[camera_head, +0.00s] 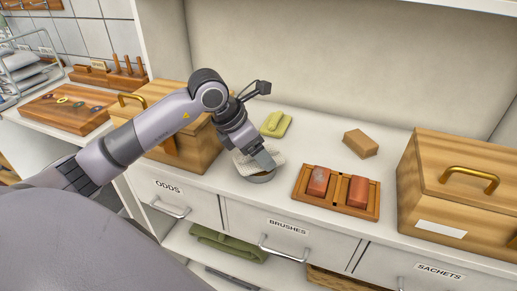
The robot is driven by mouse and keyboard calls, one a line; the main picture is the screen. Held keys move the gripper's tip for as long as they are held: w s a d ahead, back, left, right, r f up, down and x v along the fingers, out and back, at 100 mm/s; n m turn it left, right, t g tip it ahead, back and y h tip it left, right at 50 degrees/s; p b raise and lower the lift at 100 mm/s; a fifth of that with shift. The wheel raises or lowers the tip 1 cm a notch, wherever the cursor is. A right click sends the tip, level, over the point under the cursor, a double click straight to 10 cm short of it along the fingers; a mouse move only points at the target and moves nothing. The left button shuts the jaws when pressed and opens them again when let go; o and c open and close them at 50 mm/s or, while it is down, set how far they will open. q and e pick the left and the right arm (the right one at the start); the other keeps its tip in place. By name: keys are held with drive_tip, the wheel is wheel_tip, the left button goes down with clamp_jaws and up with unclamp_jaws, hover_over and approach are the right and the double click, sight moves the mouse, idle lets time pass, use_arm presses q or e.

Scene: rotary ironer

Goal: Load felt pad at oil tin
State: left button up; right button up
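A pale, textured felt pad (243,160) shows at the fingers of my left gripper (264,160), which points down from an arm coming in from the left. The pad sticks out beside the near finger, and the gripper looks shut on it. A round, low grey oil tin (263,178) lies directly below the pad on the white counter. The pad covers much of the tin's top, so I cannot tell whether the two touch. My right gripper is not in view.
Right of the tin, a wooden tray (335,203) holds two reddish blocks. Behind are a yellow-green piece (276,124) and a brown block (361,143). Wooden boxes stand left (195,147) and right (465,190). Labelled drawers (290,235) lie below the counter's front edge.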

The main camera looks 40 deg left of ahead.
use_arm(q)
drive_tip(key=shift+f+b, duration=0.55)
drive_tip(key=shift+f, duration=0.05)
idle(1.4)
drive_tip(key=shift+r, duration=0.1)
drive_tip(key=shift+r+p, duration=2.4)
drive_tip(key=shift+r, duration=1.2)
drive_tip(key=shift+f, duration=0.1)
